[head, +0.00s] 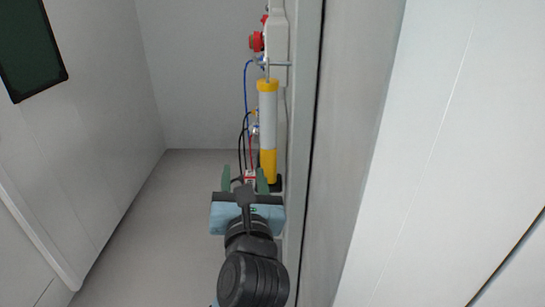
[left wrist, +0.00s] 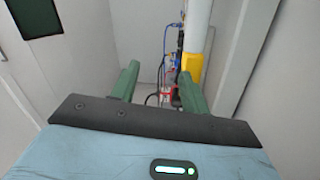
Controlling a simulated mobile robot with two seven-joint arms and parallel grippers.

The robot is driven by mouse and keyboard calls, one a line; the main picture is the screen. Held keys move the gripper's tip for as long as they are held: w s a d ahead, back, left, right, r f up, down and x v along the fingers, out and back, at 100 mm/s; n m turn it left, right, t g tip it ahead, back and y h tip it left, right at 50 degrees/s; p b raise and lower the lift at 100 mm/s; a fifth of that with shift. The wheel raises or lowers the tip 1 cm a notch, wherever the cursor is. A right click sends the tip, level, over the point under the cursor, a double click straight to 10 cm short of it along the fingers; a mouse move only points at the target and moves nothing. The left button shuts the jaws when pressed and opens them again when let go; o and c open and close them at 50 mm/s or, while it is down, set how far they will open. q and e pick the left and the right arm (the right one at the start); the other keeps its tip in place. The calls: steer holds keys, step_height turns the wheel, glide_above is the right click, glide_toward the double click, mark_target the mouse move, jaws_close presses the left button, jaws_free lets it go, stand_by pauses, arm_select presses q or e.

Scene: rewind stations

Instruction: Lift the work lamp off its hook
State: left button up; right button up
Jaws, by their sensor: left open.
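The work lamp (head: 268,128) is a pale tube with a yellow top cap and a yellow lower grip. It hangs upright from a metal hook (head: 276,64) on the wall at the right. In the left wrist view the lamp (left wrist: 197,28) stands beyond my right-hand finger, with its yellow grip (left wrist: 192,65) just above that fingertip. My left gripper (head: 245,178) is open with green fingers, near the lamp's lower end. Nothing shows gripped between the fingers. The lamp's bottom is partly hidden by a finger in the wrist view. My right gripper is not in view.
Blue, black and red cables (head: 247,110) hang just left of the lamp. Red fittings (head: 256,41) sit on the wall box above. A white wall or panel (head: 440,150) stands close on the right. Open floor (head: 150,215) lies to the left.

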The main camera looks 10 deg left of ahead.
mark_target(268, 147)
arm_select(q)
steer(key=w+d+h, duration=0.1)
steer(key=d+r+h, duration=0.1)
steer(key=w+d+r+h, duration=0.1)
steer(key=shift+w+d+r+n, duration=0.2)
steer(key=shift+w+d+n, duration=0.1)
steer(key=shift+d+n, duration=0.1)
steer(key=shift+w+a, duration=0.15)
steer(key=shift+w, duration=0.4)
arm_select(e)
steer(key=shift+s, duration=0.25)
arm_select(q)
steer(key=w, duration=0.2)
steer(key=w+a, duration=0.1)
steer(key=w, duration=0.2)
steer(key=shift+s, duration=0.1)
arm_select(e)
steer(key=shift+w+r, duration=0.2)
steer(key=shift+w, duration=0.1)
arm_select(q)
steer(key=c, duration=0.9)
jaws_close()
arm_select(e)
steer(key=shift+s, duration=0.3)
